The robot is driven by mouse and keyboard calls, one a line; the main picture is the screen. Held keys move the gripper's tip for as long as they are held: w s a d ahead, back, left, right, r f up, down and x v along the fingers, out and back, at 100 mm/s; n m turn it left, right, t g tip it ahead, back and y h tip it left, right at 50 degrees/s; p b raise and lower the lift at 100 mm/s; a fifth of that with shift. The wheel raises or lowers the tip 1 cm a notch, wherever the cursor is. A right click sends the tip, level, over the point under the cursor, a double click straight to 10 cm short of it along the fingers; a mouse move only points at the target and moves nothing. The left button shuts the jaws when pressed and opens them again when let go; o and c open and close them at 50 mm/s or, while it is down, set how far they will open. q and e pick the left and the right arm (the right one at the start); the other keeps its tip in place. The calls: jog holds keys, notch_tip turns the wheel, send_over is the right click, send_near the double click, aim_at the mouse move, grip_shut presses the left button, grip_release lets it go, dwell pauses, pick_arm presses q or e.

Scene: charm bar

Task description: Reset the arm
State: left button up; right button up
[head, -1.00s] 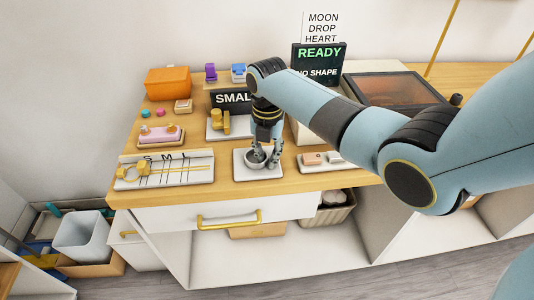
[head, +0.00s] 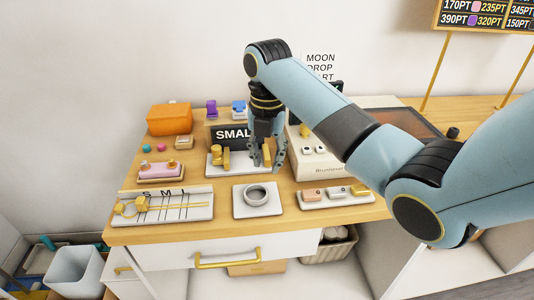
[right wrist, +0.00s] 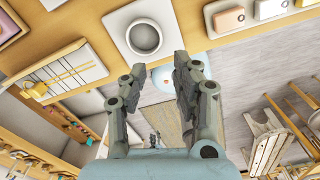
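My right arm comes in from the right of the head view. Its gripper (head: 267,162) points down and is held above the counter, behind a round grey dish (head: 257,194). The dish sits on a white square plate (head: 242,210). In the right wrist view the two fingers (right wrist: 160,66) are apart with nothing between them. The dish also shows there, beyond the fingertips (right wrist: 144,37), and looks empty. The gripper hides part of a white stand with gold pieces (head: 217,159) and the "SMALL" sign (head: 231,135). My left gripper is not in view.
A ruled S-M-L board (head: 190,206) with gold pieces lies at the left front. A tray of small blocks (head: 337,203) is at the right. An orange box (head: 169,119) and a white machine (head: 318,166) stand behind. A dark-topped case (head: 405,121) is at the back right.

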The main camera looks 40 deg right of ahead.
jog(key=shift+r, duration=0.65)
